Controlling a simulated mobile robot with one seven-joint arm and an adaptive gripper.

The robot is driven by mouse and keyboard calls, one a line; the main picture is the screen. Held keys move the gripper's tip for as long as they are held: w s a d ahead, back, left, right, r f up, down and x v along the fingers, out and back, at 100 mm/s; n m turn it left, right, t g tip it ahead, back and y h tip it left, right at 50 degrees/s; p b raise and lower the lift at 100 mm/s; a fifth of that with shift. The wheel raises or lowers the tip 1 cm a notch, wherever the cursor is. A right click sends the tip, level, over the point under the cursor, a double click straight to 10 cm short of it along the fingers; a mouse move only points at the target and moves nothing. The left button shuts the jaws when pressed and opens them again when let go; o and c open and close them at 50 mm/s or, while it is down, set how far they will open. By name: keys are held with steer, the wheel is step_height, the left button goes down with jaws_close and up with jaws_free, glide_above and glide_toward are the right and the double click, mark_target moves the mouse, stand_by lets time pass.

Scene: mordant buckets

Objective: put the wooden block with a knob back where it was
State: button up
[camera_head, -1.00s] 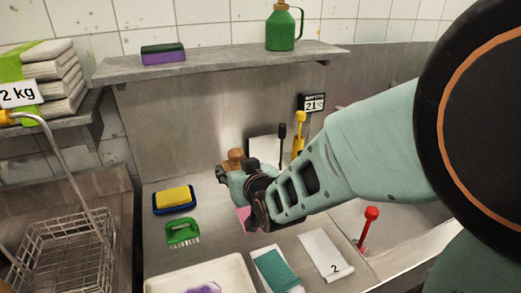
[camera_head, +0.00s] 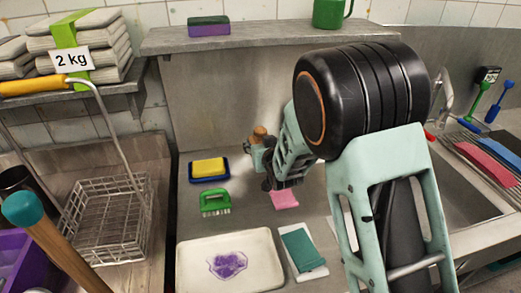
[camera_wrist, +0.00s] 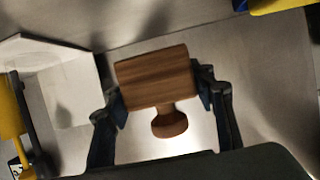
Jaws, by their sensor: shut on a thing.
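The wooden block with a knob (camera_wrist: 155,78) is brown. In the wrist view it sits between the two fingers of my gripper (camera_wrist: 160,100), which touch it from both sides, with its round knob toward the camera. In the head view the block (camera_head: 259,133) shows only in small part, at the tip of my gripper (camera_head: 257,150), in front of the steel back wall. My arm hides much of the gripper there. I cannot tell whether the block touches the surface beneath.
A yellow sponge in a blue dish (camera_head: 208,169) and a green brush (camera_head: 215,202) lie left of my gripper. A pink cloth (camera_head: 285,199), a teal cloth (camera_head: 301,249) and a white tray (camera_head: 190,265) lie nearer. A shelf (camera_head: 165,42) runs above.

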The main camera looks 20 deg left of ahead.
steer(key=shift+w+a+f, duration=0.3)
steer(key=shift+w+f, duration=0.15)
steer(key=shift+f, duration=0.2)
steer(key=shift+f+p, duration=0.3)
steer(key=shift+f, duration=1.2)
steer(key=shift+f, duration=0.15)
steer(key=o, duration=1.3)
steer(key=shift+s+r, duration=0.1)
steer(key=shift+r, duration=0.15)
steer(key=b+v, duration=0.1)
steer(key=v, duration=1)
steer(key=shift+s+d+r, duration=0.15)
steer(key=shift+s+d, duration=0.05)
steer(key=shift+s, duration=0.05)
